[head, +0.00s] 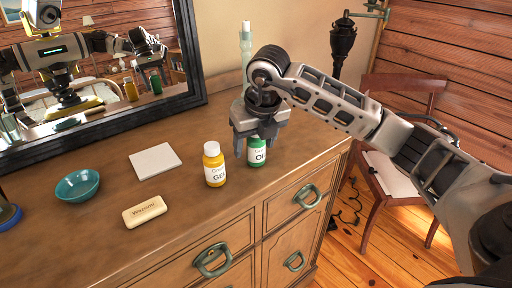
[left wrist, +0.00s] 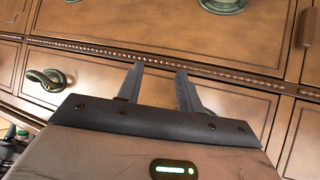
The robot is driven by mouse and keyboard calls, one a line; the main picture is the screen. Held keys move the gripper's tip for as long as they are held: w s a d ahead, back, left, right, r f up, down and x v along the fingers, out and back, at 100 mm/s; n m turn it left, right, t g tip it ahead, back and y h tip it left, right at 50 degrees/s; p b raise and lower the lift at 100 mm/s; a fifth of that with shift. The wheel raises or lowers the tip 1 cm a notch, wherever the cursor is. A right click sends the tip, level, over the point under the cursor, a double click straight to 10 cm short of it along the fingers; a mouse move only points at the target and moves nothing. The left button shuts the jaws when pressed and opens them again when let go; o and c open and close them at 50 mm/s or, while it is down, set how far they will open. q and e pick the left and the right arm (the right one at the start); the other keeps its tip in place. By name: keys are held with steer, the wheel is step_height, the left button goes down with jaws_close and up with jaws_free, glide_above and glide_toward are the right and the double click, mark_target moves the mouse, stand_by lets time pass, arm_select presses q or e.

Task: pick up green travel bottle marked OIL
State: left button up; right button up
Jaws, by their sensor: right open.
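The green bottle marked OIL (head: 257,153) stands upright on the dresser top near its right front edge. My right gripper (head: 256,150) is open and points down over the bottle, with its fingers on either side of it. The gripper hides the bottle's top, and I cannot tell whether the fingers touch it. In the left wrist view, my left gripper (left wrist: 158,85) is open and empty in front of the dresser's drawer fronts.
A yellow bottle (head: 213,165) stands close left of the green one. A soap bar (head: 145,211), a white square (head: 155,161) and a teal bowl (head: 77,186) lie further left. A mirror (head: 90,110) stands behind. A chair (head: 385,175) is at the right.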

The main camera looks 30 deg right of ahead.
steer(key=c, duration=1.1)
